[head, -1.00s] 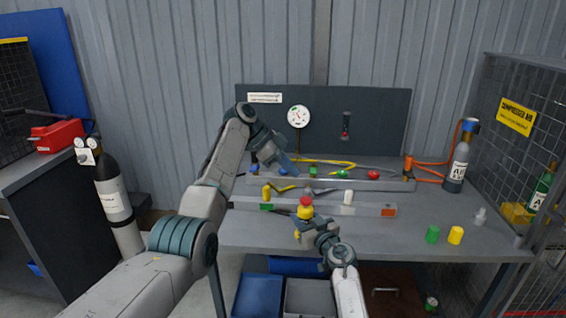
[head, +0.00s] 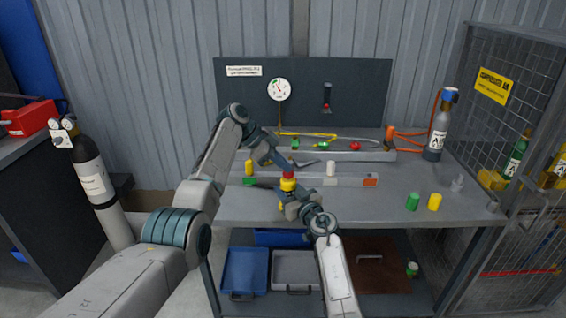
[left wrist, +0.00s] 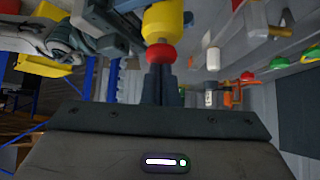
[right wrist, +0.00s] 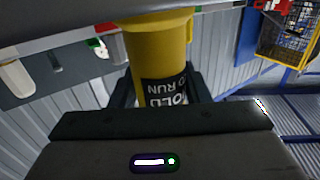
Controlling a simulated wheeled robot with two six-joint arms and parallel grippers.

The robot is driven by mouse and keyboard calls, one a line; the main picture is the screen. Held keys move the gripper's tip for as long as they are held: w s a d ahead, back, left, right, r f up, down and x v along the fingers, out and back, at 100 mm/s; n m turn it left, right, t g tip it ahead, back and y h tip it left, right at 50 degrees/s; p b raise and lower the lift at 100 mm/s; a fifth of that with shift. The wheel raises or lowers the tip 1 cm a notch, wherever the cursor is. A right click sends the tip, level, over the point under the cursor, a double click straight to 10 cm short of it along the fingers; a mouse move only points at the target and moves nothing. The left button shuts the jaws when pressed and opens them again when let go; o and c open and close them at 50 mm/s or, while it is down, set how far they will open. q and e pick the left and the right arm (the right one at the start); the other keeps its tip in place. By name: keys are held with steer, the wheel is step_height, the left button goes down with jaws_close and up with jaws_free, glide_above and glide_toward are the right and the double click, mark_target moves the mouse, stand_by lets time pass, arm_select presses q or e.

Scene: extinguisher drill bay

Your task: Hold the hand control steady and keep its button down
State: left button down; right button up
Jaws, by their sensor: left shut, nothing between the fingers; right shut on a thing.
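The hand control is a yellow cylinder (head: 288,184) with a red button (head: 288,174) on top, roughly upright above the bench. My right gripper (head: 290,196) is shut around its yellow body; the right wrist view shows the body (right wrist: 160,45) between the fingers, with a black and white label partly reading "RUN". My left gripper (head: 283,165) is shut and empty, its fingertips at the top of the red button. In the left wrist view the closed fingers (left wrist: 161,72) meet the red button (left wrist: 161,54). How far the button is pressed I cannot tell.
A grey bench (head: 350,207) carries a rail with coloured fittings behind my grippers. A gauge (head: 279,90) is on the back panel. A mesh cage (head: 495,120) bounds the right side.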

arm_select(q)
steer(key=shift+f, duration=0.75)
steer(key=shift+s+f, duration=0.15)
steer(key=shift+f, duration=0.15)
arm_select(e)
steer(key=shift+r, duration=0.3)
stand_by(2.3)
arm_select(q)
steer(key=shift+r, duration=0.6)
step_height(320, 180, up, 3)
steer(key=shift+r, duration=0.15)
arm_select(e)
steer(key=shift+w+f, duration=0.1)
steer(key=shift+f, duration=0.1)
arm_select(q)
steer(key=v, duration=1)
steer(key=shift+r, duration=0.15)
